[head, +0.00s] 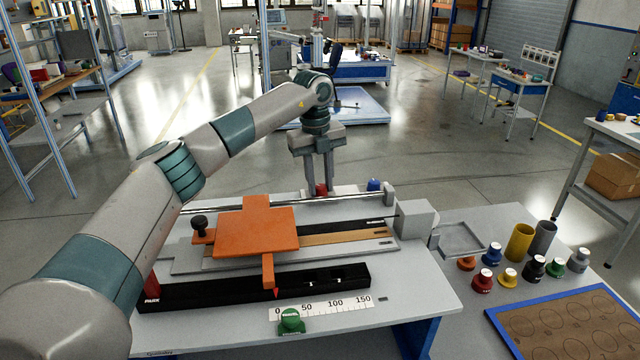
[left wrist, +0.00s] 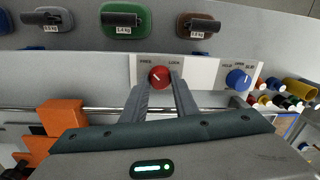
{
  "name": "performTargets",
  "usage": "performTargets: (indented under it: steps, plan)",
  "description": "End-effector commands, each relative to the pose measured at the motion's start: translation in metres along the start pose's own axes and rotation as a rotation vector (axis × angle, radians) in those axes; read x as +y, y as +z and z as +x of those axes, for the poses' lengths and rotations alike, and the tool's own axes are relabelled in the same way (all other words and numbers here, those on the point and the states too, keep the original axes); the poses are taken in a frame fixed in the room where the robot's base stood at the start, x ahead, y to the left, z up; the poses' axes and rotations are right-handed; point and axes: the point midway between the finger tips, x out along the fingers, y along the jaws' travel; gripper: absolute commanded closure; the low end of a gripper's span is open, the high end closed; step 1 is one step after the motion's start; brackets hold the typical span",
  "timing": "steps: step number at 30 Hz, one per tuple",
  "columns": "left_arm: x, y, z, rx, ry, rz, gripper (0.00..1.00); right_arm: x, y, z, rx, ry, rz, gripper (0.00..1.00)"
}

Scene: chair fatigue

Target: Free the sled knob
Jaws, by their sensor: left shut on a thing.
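The red knob (left wrist: 160,77) is on a white panel (left wrist: 205,72) with lettering on both sides: the left word looks like FREE, the right like LOCK. A pale line on the knob seems to slant toward the upper left. My left gripper (left wrist: 160,88) is shut on this knob, one finger on each side. In the head view the gripper (head: 320,190) points down at the red knob (head: 321,189) behind the rail. The orange sled (head: 256,232) sits on the bench left of the gripper, with a black knob (head: 199,222) at its left. My right gripper is not in view.
A blue knob (left wrist: 238,79) is on the same panel, right of the red one; it also shows in the head view (head: 374,184). A metal rail (head: 345,200) runs before the knobs. Weights with handles (left wrist: 122,20) stand beyond the panel. Several coloured pieces (head: 508,278) stand at right.

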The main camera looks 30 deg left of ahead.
Motion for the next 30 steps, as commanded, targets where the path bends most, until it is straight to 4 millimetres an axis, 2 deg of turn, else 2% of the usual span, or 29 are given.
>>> performTargets:
  steps: [11, 12, 13, 14, 25, 30]
  plan:
    - [-0.001, 0.001, -0.003, -0.004, -0.005, -0.007, 0.96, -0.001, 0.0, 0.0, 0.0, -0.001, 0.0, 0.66]
    - [-0.001, 0.001, -0.003, -0.004, -0.005, -0.007, 0.64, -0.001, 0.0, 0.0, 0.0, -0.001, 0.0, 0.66]
    - [-0.001, 0.001, -0.002, -0.003, -0.005, -0.006, 0.57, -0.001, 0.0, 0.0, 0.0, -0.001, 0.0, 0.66]
    - [-0.001, 0.001, -0.002, -0.003, -0.004, -0.006, 0.55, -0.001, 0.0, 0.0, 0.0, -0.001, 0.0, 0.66]
    - [0.0, 0.001, -0.002, -0.002, -0.002, -0.005, 0.55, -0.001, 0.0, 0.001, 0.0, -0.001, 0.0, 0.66]
    - [-0.001, 0.001, -0.012, -0.002, -0.003, -0.005, 0.55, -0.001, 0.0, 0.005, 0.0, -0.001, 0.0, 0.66]
